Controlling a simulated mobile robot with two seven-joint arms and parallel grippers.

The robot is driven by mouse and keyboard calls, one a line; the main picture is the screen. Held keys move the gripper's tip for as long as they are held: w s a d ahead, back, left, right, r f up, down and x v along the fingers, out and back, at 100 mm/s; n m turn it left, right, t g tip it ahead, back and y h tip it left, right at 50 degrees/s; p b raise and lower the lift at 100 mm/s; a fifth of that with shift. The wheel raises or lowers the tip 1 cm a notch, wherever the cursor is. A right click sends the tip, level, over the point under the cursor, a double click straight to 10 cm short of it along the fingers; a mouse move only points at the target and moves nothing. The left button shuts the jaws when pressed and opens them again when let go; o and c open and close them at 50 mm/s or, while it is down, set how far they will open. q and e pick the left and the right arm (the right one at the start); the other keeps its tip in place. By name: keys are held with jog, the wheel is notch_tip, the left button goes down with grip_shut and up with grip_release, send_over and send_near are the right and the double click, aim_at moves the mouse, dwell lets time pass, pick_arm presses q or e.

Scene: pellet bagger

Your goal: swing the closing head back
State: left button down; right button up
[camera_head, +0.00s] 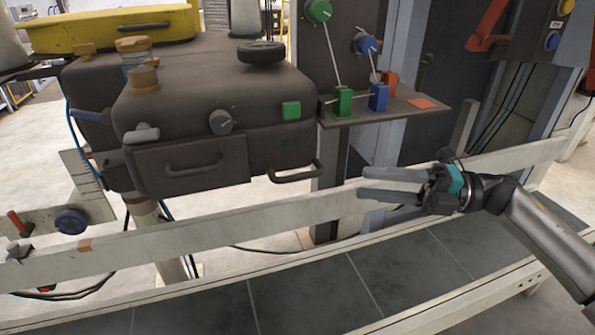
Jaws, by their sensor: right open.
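The closing head appears to be the dark grey rounded machine housing (215,90) at upper left, carried on a post above the rail. A bar handle (297,173) sticks out low on its right side. Another handle (195,168) is on its front panel. My right gripper (362,183) comes in from the right with its two long grey fingers open and pointing left. It is empty and apart from the housing, to the right of the right-hand handle. My left gripper is not in view.
A small shelf (405,110) with green, blue and red blocks juts out right of the housing.

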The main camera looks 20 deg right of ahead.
aim_at(309, 177)
jog(key=p+x, duration=0.1)
jog(key=x, duration=1.1)
jog(key=shift+w+a, duration=0.2)
jog(key=shift+a, duration=0.05)
grip_shut()
dwell(0.8)
